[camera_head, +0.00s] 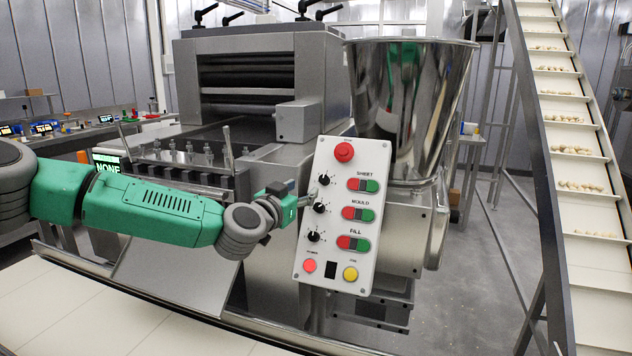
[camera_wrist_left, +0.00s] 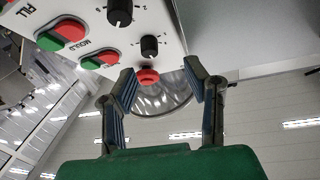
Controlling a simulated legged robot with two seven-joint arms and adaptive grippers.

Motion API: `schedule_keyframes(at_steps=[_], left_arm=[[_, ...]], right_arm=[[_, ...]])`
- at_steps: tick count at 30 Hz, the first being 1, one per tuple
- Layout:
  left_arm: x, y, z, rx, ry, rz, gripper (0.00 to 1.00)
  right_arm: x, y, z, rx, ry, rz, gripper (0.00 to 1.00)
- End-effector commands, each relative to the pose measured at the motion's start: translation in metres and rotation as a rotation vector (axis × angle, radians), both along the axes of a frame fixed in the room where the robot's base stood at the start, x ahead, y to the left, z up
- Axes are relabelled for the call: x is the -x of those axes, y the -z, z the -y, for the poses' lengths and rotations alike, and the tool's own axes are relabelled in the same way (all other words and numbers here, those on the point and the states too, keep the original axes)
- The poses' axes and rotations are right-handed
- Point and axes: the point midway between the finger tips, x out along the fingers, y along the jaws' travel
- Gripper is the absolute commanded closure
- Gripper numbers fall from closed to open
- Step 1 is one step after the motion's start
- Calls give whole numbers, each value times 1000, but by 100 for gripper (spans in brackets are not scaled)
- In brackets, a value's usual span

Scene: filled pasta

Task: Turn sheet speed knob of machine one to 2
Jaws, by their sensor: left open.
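The control panel (camera_head: 338,215) of the machine carries a SHEET knob (camera_head: 324,180), a MOULD knob (camera_head: 320,208) and a FILL knob (camera_head: 314,236), all black. My left gripper (camera_head: 307,198) is at the panel's left edge, close to the SHEET and MOULD knobs. In the left wrist view its two fingers (camera_wrist_left: 162,80) are open with nothing between them. The SHEET knob (camera_wrist_left: 149,46) shows just past the fingertips there, apart from them. The MOULD knob (camera_wrist_left: 120,12) is farther up. The SHEET pointer setting is too small to read surely. My right gripper is not visible.
A red stop button (camera_head: 344,152) sits at the panel's top, and red-green switch pairs (camera_head: 363,185) line its right side. A steel hopper (camera_head: 410,100) stands behind. A white conveyor (camera_head: 130,320) runs along the front, and another conveyor (camera_head: 570,150) slopes at right.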

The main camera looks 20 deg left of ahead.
Motion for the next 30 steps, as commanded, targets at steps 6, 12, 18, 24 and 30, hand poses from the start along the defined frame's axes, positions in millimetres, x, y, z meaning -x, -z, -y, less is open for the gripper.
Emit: schedule_keyframes(at_steps=[6,12,18,24,30], left_arm=[[-42,-1,15,-5,2,0,58],[-63,0,11,0,2,1,58],[-70,1,8,4,2,0,58],[-70,0,11,1,0,0,58],[-70,-1,13,-1,-2,0,100]], right_arm=[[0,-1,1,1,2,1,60],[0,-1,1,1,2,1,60],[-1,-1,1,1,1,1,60],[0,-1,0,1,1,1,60],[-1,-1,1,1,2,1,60]])
